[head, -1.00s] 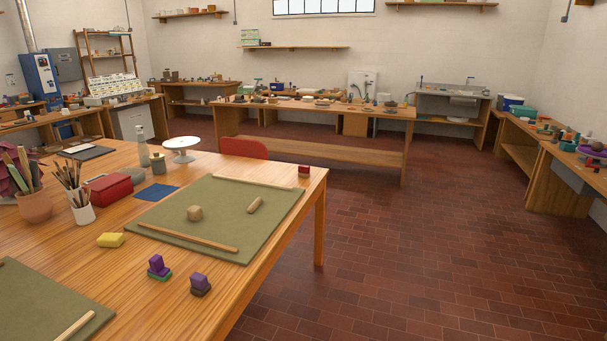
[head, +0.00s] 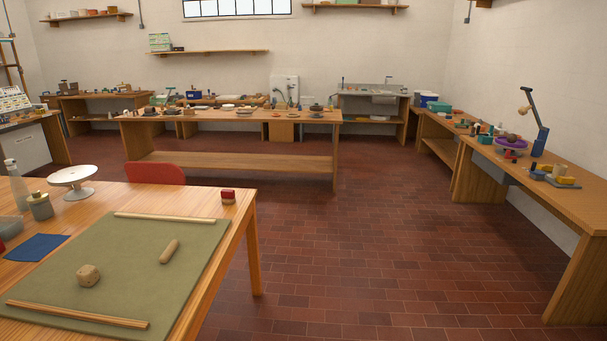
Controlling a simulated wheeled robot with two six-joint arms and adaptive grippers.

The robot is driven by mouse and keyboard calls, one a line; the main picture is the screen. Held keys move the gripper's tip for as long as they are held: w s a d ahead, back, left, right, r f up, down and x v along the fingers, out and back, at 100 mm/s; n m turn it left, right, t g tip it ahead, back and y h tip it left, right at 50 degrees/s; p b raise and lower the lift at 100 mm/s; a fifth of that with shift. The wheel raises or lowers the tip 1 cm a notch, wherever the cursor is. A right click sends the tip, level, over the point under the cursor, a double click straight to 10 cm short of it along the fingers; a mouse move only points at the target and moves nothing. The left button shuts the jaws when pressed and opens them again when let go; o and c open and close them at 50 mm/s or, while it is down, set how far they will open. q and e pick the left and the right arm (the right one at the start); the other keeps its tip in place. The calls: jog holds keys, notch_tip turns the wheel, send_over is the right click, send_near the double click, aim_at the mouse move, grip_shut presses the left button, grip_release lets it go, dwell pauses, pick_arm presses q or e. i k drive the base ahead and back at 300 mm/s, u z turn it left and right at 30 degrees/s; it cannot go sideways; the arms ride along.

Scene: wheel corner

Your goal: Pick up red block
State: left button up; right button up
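A small red block (head: 228,194) sits near the far right corner of the near wooden table (head: 215,202). A thin pale layer shows along its lower part, above a dark red base; I cannot tell whether it is one piece or a stack. It stands upright, just beyond the corner of the green mat. Neither of my grippers is in the head view, and nothing touches the block.
The green mat (head: 130,258) holds two wooden strips, a clay lump (head: 88,275) and a small clay roll (head: 169,251). A red chair (head: 155,173) stands behind the table. The brick floor (head: 380,270) is open to the right, up to the right-hand bench (head: 550,195).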

aim_at(229, 197)
jog(key=z, duration=0.4)
jog(key=i, duration=2.85)
jog(key=u, duration=1.75)
jog(key=i, duration=0.9)
jog(key=u, duration=0.8)
